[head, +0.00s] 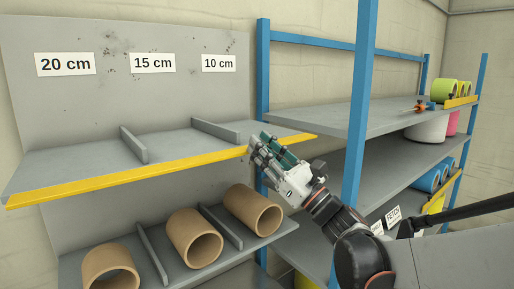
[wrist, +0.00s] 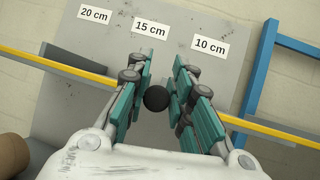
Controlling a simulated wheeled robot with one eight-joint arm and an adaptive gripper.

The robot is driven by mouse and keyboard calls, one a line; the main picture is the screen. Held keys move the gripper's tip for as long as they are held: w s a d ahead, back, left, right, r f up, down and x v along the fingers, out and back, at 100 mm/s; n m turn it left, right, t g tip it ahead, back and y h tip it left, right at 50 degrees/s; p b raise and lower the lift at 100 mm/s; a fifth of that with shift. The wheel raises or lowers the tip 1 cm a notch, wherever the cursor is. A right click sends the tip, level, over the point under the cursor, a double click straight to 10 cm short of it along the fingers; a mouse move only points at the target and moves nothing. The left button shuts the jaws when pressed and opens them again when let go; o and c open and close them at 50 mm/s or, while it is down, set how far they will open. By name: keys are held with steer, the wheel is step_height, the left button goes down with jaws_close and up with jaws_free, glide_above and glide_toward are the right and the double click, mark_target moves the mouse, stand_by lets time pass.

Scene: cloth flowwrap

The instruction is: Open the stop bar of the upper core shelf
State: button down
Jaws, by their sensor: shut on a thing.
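The upper core shelf (head: 85,160) is a grey board with low dividers, and no cores lie on it. Its stop bar (head: 130,178) is a long yellow strip along the front edge. In the wrist view the stop bar (wrist: 60,68) runs across behind my fingers. My gripper (head: 262,145) is at the bar's right part, in front of the shelf edge. In the wrist view my gripper (wrist: 165,72) has its green-padded fingers on both sides of a round black knob (wrist: 156,98) and is shut on it. The knob is hidden in the head view.
Cardboard cores (head: 195,238) lie on the lower shelf below. Size labels (head: 153,63) are on the grey back panel. A blue rack post (head: 358,110) stands close to my arm on the right. The rack's shelves (head: 380,110) hold coloured rolls at the far end.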

steer(key=shift+f, duration=0.2)
steer(key=c, duration=1.5)
jaws_free()
steer(key=shift+o, duration=0.4)
steer(key=shift+r, duration=0.1)
steer(key=v, duration=1.2)
steer(key=shift+w, duration=0.1)
